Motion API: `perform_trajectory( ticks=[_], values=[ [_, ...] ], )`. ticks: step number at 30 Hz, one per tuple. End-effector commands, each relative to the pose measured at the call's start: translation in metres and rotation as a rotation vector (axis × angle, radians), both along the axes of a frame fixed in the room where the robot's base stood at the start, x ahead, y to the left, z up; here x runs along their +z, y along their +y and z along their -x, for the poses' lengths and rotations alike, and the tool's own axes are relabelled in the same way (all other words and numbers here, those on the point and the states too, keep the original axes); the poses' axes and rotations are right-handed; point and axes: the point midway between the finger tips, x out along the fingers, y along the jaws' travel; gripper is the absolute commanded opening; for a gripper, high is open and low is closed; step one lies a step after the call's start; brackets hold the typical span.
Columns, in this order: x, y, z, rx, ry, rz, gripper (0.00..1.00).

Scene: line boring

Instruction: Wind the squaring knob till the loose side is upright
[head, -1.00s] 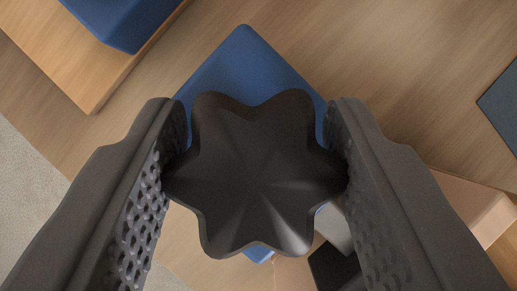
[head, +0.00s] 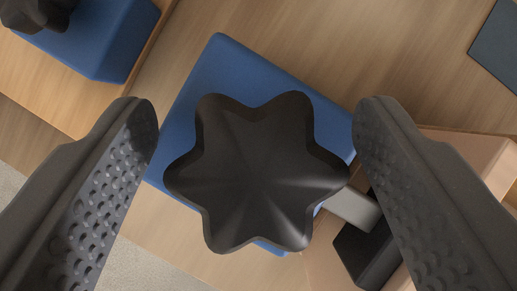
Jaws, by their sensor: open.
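A black star-shaped knob (head: 257,172) with several rounded lobes fills the middle of the head view. It sits over a blue block (head: 225,75), which shows around its upper and left edges. My gripper (head: 257,115) is open, one finger on each side of the knob, with a clear gap to the left finger and a very narrow one, if any, to the right. I cannot make out which part is the loose side or whether it is upright.
Another blue block (head: 105,45) with a black knob (head: 38,12) on it stands at upper left on a wooden piece. A light grey bar (head: 352,208) and a black block (head: 365,252) lie at lower right, beside a pale wooden block (head: 465,160). A dark flat plate (head: 497,45) is at upper right.

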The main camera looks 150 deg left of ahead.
Motion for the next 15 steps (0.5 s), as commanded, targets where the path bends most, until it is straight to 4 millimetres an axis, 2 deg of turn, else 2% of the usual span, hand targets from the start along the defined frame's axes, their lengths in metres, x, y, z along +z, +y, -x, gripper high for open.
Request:
perform_trajectory(
  ticks=[15],
  values=[
    [0.062, 0.0, -0.001, 0.001, -0.003, -0.001, 0.64]
  ],
)
